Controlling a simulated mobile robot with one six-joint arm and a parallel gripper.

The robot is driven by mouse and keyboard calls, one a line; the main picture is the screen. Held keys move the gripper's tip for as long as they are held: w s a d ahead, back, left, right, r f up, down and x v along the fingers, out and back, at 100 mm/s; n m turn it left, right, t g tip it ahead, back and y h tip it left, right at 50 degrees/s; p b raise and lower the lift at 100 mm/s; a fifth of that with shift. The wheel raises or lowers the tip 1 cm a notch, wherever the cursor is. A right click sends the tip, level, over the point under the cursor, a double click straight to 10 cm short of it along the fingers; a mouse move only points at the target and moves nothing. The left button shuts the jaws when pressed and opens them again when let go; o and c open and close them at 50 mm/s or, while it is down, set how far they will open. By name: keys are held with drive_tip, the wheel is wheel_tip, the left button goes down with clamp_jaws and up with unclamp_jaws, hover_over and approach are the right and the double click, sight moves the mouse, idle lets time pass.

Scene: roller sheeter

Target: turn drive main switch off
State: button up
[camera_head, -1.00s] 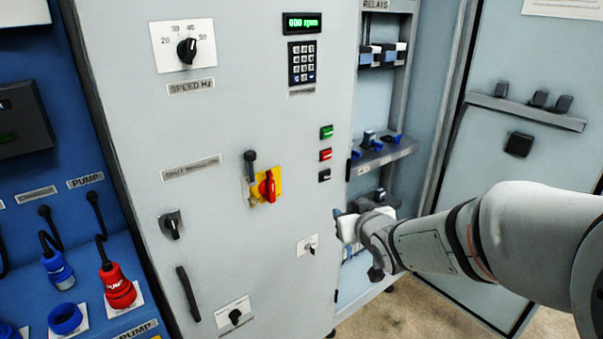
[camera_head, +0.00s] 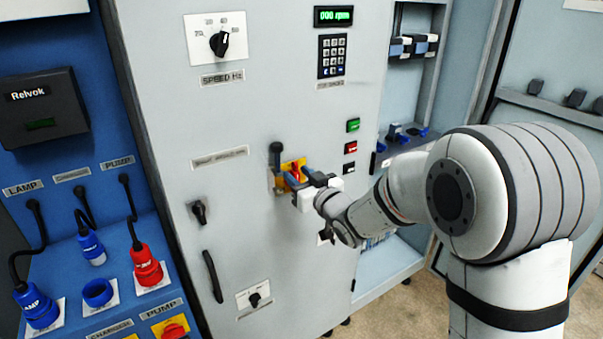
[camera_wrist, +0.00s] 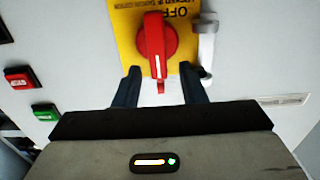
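The main switch is a red rotary handle (camera_wrist: 155,38) on a yellow plate (camera_wrist: 126,22) on the grey cabinet door. In the wrist view the handle stands upright in the picture, beside upside-down "OFF" lettering. My gripper (camera_wrist: 160,78) is open, with one dark finger on each side of the handle's near end. Gaps show between the fingers and the handle, so it is not clamped. In the head view my gripper (camera_head: 298,177) is at the switch and partly hides the yellow plate (camera_head: 288,164) and red handle.
A speed knob (camera_head: 219,43), keypad (camera_head: 331,57) and display reading 000 rpm (camera_head: 333,16) are above. Open relay shelves (camera_head: 410,75) lie right.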

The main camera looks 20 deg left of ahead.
drive_tip(key=shift+w+a, duration=0.2)
